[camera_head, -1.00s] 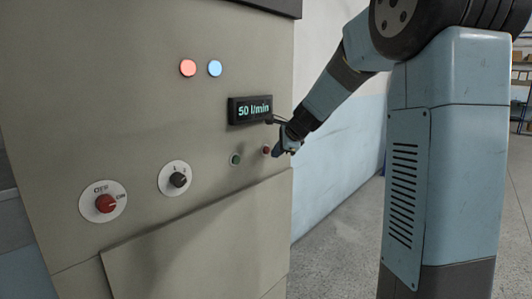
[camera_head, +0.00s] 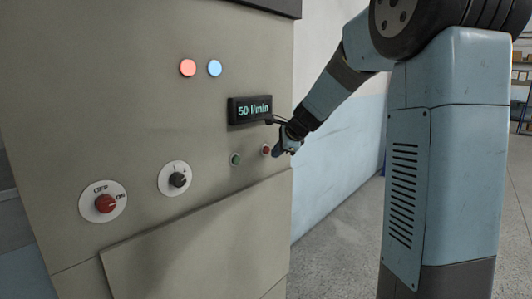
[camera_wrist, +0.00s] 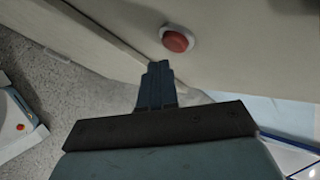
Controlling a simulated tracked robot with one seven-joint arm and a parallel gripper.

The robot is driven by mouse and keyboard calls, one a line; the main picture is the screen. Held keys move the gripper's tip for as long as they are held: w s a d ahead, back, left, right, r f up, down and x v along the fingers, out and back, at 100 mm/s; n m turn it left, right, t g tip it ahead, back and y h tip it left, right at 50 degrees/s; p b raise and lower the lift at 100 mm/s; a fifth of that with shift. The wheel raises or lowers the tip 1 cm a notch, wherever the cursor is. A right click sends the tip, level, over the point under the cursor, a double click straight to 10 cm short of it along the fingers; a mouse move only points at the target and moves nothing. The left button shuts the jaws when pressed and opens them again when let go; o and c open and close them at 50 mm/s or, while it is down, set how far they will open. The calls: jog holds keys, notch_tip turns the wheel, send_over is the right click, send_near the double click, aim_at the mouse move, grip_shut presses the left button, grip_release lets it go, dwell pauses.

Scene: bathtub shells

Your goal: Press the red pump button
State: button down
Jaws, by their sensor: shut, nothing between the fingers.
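The red pump button (camera_head: 265,150) is a small round button in a pale ring, low on the right side of the beige panel (camera_head: 130,130). In the wrist view the red button (camera_wrist: 177,40) stands just beyond my fingertips and a little to the right. My gripper (camera_head: 280,150) is at the panel's right edge beside the button. In the wrist view my gripper (camera_wrist: 158,66) shows its fingers together, with nothing held. The tips appear apart from the button, though the exact gap is hard to judge.
A green button (camera_head: 235,159) sits left of the red one. A display (camera_head: 250,110) reading 50 l/min is above. A dark selector knob (camera_head: 178,180) and a red OFF/ON knob (camera_head: 105,203) are further left. Red and blue lamps (camera_head: 201,68) are high up.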

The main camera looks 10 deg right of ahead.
jog(key=shift+w+a, duration=0.1)
jog(key=shift+w, duration=0.05)
jog(key=shift+w+a, duration=0.15)
jog(key=shift+w, duration=0.1)
jog(key=shift+w+a, duration=0.3)
dwell(1.2)
dwell(0.4)
jog(key=shift+s+d, duration=0.55)
jog(key=shift+s, duration=0.15)
jog(key=s+d, duration=0.1)
jog(key=s, duration=0.1)
jog(key=s+d, duration=0.2)
dwell(0.4)
jog(key=shift+a+r, duration=0.1)
dwell(0.4)
